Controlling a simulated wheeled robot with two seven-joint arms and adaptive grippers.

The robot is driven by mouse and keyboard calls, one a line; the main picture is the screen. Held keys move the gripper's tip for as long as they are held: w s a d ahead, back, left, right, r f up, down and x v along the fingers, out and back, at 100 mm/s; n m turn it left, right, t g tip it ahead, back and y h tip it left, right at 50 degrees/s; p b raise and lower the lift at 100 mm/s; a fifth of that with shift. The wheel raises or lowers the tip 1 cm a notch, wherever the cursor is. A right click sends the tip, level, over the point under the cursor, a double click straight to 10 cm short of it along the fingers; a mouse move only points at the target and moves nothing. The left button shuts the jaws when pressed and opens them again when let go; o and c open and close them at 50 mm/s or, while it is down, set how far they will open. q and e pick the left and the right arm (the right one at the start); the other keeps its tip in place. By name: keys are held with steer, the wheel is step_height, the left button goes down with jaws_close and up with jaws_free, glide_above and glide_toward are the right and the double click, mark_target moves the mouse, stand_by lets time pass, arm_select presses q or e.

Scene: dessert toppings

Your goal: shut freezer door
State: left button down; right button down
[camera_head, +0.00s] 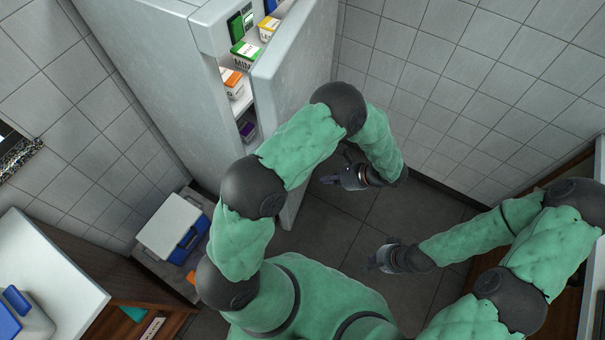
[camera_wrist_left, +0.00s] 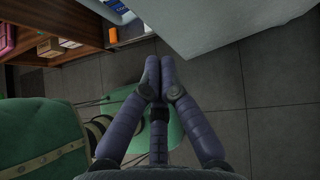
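The pale grey freezer (camera_head: 160,70) stands at the upper left in the head view. Its door (camera_head: 290,75) is partly open, with boxes on the shelves showing through the gap. My left arm reaches across in front of the door. My left gripper (camera_head: 328,180) is to the right of the door's lower part, with its fingers toward it. In the left wrist view the fingertips (camera_wrist_left: 160,62) are together with nothing between them, and the pale door (camera_wrist_left: 215,22) is just beyond; contact cannot be told. My right gripper (camera_head: 374,265) hangs lower, over the floor, apart from the door.
A white and blue cooler box (camera_head: 172,228) sits low beside the freezer. A white-topped counter (camera_head: 45,285) is at the lower left. Tiled walls (camera_head: 470,80) close off the right. Dark floor (camera_head: 335,235) is open between the door and my right arm.

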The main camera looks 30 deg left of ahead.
arm_select(q)
steer(key=a+r+b+x, duration=0.1)
steer(key=b+x, duration=0.1)
steer(key=x, duration=1)
steer(key=shift+a+r+b, duration=0.35)
steer(key=shift+a+b, duration=0.05)
steer(key=shift+s, duration=0.15)
steer(key=s+a+b, duration=0.1)
steer(key=a, duration=1.1)
steer(key=shift+s+r, duration=0.1)
steer(key=shift+r, duration=0.05)
steer(key=shift+d, duration=0.1)
